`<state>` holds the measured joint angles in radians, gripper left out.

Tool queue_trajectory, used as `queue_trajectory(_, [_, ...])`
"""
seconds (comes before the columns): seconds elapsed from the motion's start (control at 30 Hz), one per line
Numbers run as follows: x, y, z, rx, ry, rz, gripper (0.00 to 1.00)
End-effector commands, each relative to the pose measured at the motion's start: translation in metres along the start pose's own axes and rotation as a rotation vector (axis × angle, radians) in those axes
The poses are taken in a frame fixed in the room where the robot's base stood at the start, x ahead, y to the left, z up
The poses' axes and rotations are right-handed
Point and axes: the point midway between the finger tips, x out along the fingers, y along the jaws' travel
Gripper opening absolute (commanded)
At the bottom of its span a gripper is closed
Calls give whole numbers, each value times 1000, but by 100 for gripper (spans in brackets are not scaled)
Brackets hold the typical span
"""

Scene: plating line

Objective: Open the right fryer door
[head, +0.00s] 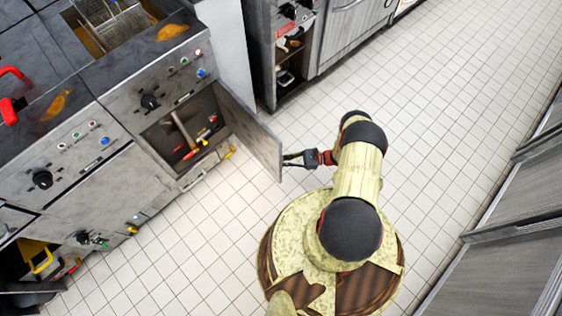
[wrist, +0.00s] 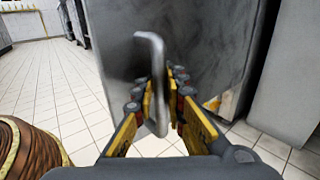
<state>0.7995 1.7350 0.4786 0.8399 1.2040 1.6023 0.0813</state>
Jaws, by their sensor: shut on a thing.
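The right fryer door (head: 252,134) is a grey metal panel. It stands swung out from the fryer front, and the open cabinet (head: 187,132) shows pipes and coloured valves inside. My gripper (head: 289,161) is at the outer face of the door, near its free edge. In the wrist view, the door's grey bar handle (wrist: 150,48) runs down between the yellow-padded fingers of my gripper (wrist: 160,92), which are shut on it. The handle is too small to make out clearly in the head view.
The fryer tops carry a wire basket (head: 117,22) and a red handle (head: 10,95). At lower left another cabinet (head: 40,258) shows yellow and red parts inside. Grey counters (head: 500,240) stand at the right. White tiled floor (head: 450,100) is clear between.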

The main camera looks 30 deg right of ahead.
Motion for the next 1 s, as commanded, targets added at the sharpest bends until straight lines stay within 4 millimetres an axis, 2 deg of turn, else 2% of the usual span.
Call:
queue_trajectory(0.03, [1, 8, -2, 14, -5, 7, 0])
queue_trajectory(0.47, [1, 7, -2, 13, -4, 6, 0])
queue_trajectory(0.5, [1, 7, -2, 13, -4, 6, 12])
queue_trajectory(0.8, [1, 4, -1, 7, -1, 5, 29])
queue_trajectory(1.0, [1, 3, -1, 5, -1, 4, 29])
